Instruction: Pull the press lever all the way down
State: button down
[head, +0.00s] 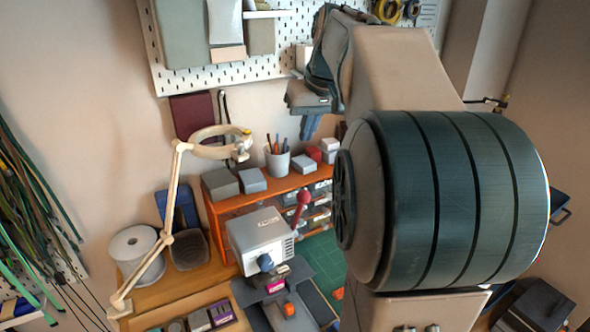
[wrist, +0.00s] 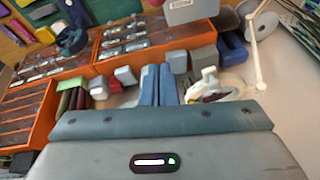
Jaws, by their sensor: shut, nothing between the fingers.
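The press is a pale grey box (head: 262,236) with a dark blue knob on its front, standing on the wooden bench at the lower middle of the head view. Its lever shows as a red arm with a round red knob (head: 303,198), pointing up at the box's right side. My gripper (head: 308,127) is above and behind the lever, clearly apart from it. Its two blue fingers (wrist: 158,85) are together and empty in the wrist view. A pale grey box at the top of that view (wrist: 192,10) looks like the press; I cannot make out the red knob there.
An orange drawer unit (head: 255,190) with small boxes and a pen cup (head: 278,162) stands behind the press. A ring lamp on a jointed arm (head: 176,190) and a white spool (head: 137,254) are to the left. A green mat (head: 318,258) lies right.

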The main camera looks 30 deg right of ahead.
dwell(0.3)
jog(key=f, duration=0.3)
jog(key=f+p, duration=0.1)
jog(key=f, duration=0.3)
jog(key=a+f, duration=0.1)
jog(key=f, duration=0.3)
jog(key=shift+w+f, duration=0.15)
jog(key=shift+f, duration=0.2)
